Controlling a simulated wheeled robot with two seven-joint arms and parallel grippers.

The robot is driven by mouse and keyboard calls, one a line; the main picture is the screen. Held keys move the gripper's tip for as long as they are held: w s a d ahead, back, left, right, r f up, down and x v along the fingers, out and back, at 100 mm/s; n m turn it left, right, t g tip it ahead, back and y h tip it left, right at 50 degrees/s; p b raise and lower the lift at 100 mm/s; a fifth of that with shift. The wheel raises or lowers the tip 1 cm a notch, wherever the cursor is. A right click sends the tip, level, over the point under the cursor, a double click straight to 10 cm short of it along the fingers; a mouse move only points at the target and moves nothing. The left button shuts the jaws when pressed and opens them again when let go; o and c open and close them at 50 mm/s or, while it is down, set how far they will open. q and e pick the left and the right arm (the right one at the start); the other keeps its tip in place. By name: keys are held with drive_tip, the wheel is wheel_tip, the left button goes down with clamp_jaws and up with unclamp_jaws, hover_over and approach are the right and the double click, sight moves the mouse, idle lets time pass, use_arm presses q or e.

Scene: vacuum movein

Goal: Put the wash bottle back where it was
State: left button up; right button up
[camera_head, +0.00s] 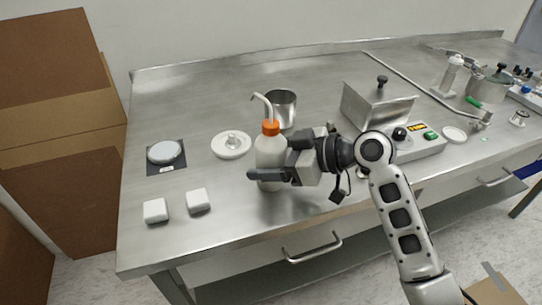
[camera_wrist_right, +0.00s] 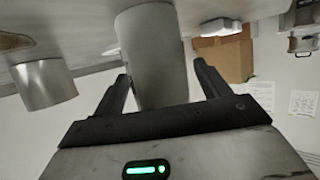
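The wash bottle (camera_head: 268,152), white with an orange cap and a bent spout, stands upright near the middle of the steel table. My right gripper (camera_head: 275,160) reaches it from the right, with its fingers around the bottle body. In the right wrist view the pale bottle body (camera_wrist_right: 152,50) lies between the two spread fingers of my right gripper (camera_wrist_right: 162,78), with a gap visible at the fingers. The fingers hide part of the lower bottle in the head view. My left gripper is not in view.
A steel beaker (camera_head: 281,108) stands close behind the bottle. A white round dish (camera_head: 231,148), a small scale (camera_head: 165,155) and two white blocks (camera_head: 155,211) are to the left. A steel bath (camera_head: 378,108) is to the right. The front middle of the table is clear.

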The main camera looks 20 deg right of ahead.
drive_tip(key=shift+r, duration=0.15)
drive_tip(key=v, duration=1.2)
drive_tip(key=shift+b, duration=0.35)
